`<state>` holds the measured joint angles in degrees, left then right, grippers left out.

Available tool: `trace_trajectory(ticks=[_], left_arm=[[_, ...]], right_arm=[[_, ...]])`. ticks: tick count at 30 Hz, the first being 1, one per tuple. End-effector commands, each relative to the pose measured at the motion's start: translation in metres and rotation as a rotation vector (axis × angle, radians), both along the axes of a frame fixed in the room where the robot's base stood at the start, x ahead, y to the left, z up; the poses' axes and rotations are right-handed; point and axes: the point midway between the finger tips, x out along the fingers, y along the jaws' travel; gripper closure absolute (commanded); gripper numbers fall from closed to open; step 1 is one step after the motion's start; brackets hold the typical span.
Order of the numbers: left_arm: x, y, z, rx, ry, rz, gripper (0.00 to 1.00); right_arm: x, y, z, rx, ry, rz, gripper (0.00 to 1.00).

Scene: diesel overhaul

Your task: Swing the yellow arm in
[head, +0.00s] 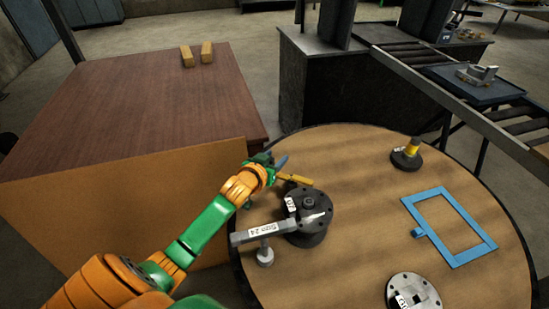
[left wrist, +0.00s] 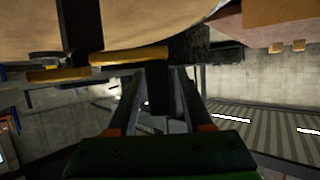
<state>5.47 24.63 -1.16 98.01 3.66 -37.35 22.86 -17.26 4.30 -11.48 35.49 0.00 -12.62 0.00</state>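The yellow arm (head: 295,179) is a short bar beside the dark round fixture (head: 308,215) on the round wooden table. My left gripper (head: 276,165) is at the bar's far left end, its fingers apart. In the left wrist view the yellow bar (left wrist: 130,56) crosses beyond the fingers, with a second yellow piece (left wrist: 58,75) to its left. A dark upright block shows between my left fingers (left wrist: 158,85), with gaps on both sides; whether it touches either finger is unclear. My right gripper is not in view.
A grey bar labelled "Stop 24" (head: 264,233) projects left from the fixture. The table also holds a blue frame (head: 465,245), a black-based yellow post (head: 407,155) and a grey disc (head: 412,293). A brown bench (head: 130,110) stands close on the left.

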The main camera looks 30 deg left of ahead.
Motion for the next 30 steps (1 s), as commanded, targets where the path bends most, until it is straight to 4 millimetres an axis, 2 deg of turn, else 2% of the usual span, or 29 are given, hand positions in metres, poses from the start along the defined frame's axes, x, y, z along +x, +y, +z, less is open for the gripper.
trace_trajectory(ticks=[1,3,5,30], left_arm=[[-0.0001,0.0,-0.0001,0.0,0.0,0.0,0.67],[-0.0001,0.0,-0.0001,0.0,0.0,0.0,0.85],[-0.0002,0.0,0.0,0.0,0.0,0.0,1.0],[-0.0003,-0.0001,-0.0003,0.0,0.001,0.0,1.0]], right_arm=[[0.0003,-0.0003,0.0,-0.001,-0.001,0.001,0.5],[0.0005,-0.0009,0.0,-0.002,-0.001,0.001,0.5],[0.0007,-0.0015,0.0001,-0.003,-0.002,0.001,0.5],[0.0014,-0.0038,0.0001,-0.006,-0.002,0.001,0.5]])
